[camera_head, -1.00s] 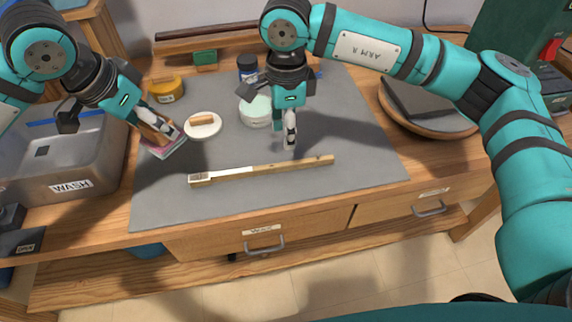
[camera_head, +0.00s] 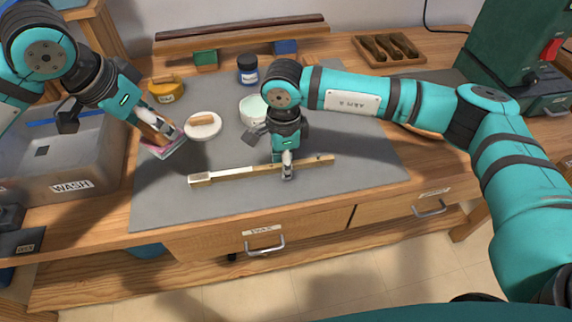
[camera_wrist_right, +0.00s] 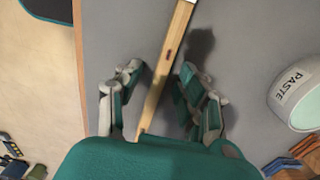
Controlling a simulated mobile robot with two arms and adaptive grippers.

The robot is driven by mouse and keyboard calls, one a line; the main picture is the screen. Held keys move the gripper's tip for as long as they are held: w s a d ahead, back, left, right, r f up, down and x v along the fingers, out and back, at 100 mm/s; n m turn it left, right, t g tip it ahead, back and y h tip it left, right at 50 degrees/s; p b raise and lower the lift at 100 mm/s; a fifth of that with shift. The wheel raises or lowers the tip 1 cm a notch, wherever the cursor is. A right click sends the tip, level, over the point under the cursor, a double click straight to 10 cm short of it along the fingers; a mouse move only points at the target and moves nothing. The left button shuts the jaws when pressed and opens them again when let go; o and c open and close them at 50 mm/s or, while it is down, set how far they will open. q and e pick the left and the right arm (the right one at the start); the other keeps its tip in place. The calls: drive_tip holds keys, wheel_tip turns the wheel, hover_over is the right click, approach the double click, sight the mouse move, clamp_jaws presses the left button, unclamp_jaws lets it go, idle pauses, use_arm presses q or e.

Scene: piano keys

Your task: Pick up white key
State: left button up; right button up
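The white key (camera_head: 235,173) is a long wooden stick with a white top on its left part, lying flat on the grey mat (camera_head: 340,125). My right gripper (camera_head: 287,175) is low over the bare wooden part, right of the white top. My left gripper (camera_head: 168,134) is shut on a brown block with a pink underside (camera_head: 158,150) at the mat's left.
A grey wash basin (camera_head: 85,160) stands at the left. A white dish (camera_head: 203,126), an orange jar (camera_head: 168,90), a blue jar (camera_head: 248,70) and a paste tub (camera_head: 252,108) stand behind the key. The mat in front of the key is clear.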

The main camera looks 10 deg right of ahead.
clamp_jaws()
drive_tip(key=shift+r, duration=0.2)
wheel_tip(320, 180, up, 10)
idle(0.6)
drive_tip(key=shift+f, duration=0.25)
drive_tip(key=shift+f, duration=4.7)
drive_tip(key=shift+f, duration=0.2)
